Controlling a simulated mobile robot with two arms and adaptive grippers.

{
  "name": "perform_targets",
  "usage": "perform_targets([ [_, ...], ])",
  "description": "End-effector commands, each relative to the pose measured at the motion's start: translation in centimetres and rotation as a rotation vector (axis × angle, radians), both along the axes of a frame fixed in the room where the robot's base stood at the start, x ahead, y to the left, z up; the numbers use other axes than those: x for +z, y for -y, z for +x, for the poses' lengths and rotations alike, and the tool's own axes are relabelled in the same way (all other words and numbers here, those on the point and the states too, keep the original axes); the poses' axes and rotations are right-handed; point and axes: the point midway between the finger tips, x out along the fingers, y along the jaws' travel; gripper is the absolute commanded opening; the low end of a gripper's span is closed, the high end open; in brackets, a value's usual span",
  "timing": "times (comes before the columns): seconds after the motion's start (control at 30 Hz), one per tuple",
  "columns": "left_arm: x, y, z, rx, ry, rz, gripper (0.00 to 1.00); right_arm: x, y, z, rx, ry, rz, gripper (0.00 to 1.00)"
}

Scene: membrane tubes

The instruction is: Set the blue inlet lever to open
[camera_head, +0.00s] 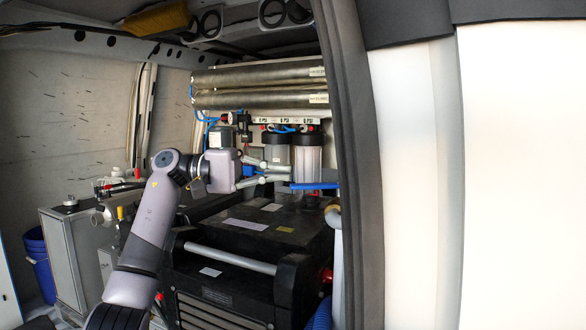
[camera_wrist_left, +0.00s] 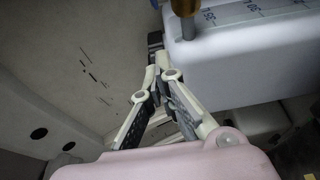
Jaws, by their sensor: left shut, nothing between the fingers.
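The blue lever (camera_head: 314,185) shows in the head view as a flat, level blue bar in front of the lower part of the clear filter housing. My left gripper (camera_head: 289,173) reaches in from the left. Its fingertips are just left of and slightly above the bar's left end; I cannot tell whether they touch it. In the left wrist view the fingers (camera_wrist_left: 158,68) are closed together with nothing seen between them. I cannot make out the blue lever in that view. My right gripper is not in view.
Clear filter housing (camera_head: 307,160) stands behind the lever, under the silver membrane tubes (camera_head: 260,77). A black unit (camera_head: 255,235) with a grey bar lies below. The dark door frame (camera_head: 354,160) closes off the right. A white scaled body (camera_wrist_left: 245,50) is beside the fingers.

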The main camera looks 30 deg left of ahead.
Motion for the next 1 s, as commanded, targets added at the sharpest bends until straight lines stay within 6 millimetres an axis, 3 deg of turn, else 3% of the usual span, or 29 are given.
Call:
perform_targets([
  [0.1, 0.4, 2.6, 0.9, -0.004, -0.002, 0.0, 0.0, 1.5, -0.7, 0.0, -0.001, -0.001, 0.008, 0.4],
  [0.3, 0.1, 3.6, -1.1, 0.0, -0.001, 0.003, 0.0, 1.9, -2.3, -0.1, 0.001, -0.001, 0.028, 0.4],
  [0.6, 0.0, 4.4, -2.4, 0.001, -0.002, 0.002, 0.0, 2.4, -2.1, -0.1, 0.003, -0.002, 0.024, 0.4],
  [1.0, -0.1, 4.5, -2.4, 0.003, -0.001, 0.001, 0.0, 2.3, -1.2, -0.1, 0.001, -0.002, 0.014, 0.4],
])
